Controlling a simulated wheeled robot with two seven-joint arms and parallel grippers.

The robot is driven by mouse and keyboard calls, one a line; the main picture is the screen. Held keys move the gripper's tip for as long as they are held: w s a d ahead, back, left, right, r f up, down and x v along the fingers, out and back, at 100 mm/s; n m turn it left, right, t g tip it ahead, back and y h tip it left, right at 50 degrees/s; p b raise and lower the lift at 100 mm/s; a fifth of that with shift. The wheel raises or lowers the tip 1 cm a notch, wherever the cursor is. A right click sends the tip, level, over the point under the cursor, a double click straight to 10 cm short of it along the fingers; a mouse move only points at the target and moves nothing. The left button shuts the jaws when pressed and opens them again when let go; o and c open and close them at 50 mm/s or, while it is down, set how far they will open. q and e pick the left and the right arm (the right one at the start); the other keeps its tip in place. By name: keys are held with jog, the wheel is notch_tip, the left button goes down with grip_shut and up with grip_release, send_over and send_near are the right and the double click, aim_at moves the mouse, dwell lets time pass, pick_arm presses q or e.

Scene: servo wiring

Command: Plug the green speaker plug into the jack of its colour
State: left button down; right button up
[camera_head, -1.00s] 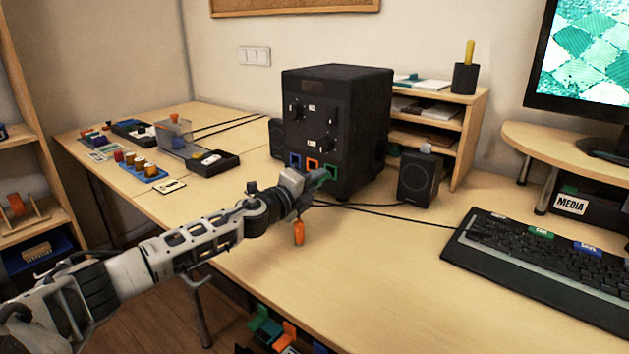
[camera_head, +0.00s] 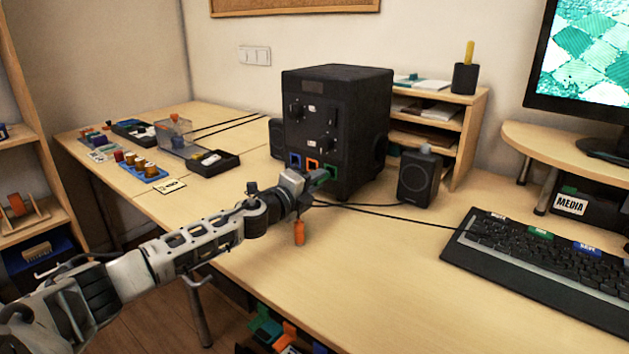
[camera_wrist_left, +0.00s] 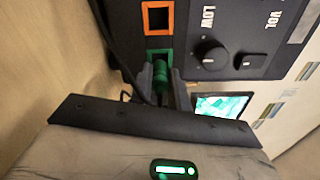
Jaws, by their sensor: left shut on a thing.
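My left gripper (camera_head: 318,178) is at the lower front of the black speaker box (camera_head: 337,105). In the left wrist view its fingers (camera_wrist_left: 161,92) are shut on the green plug (camera_wrist_left: 161,72). The plug lies in line with the green-framed jack (camera_wrist_left: 153,54), with its front end at the frame. I cannot tell whether its tip is inside the jack. The orange jack (camera_wrist_left: 158,17) is beside the green one; in the head view a blue jack (camera_head: 295,160) is farther left. The gripper partly covers the green jack in the head view. My right gripper is out of view.
A small speaker (camera_head: 417,177) stands right of the box, and dark cables run over the desk (camera_head: 400,270). A keyboard (camera_head: 540,262) lies at the right. Knobs (camera_wrist_left: 211,56) stick out near the jacks.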

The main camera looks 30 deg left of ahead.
pick_arm(q)
jog(key=shift+w+d, duration=0.1)
jog(key=shift+w, duration=1.4)
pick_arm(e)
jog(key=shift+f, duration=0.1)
pick_arm(q)
jog(key=c, duration=1.3)
grip_release()
jog(key=shift+o, duration=0.2)
jog(key=shift+s, duration=0.3)
jog(key=s, duration=0.4)
jog(key=shift+s+a, duration=0.25)
jog(key=shift+s, duration=0.1)
jog(key=s, duration=0.9)
jog(key=shift+a+f+b, duration=0.1)
jog(key=shift+a+b, duration=0.2)
jog(key=shift+s, duration=0.7)
jog(key=shift+a, duration=0.1)
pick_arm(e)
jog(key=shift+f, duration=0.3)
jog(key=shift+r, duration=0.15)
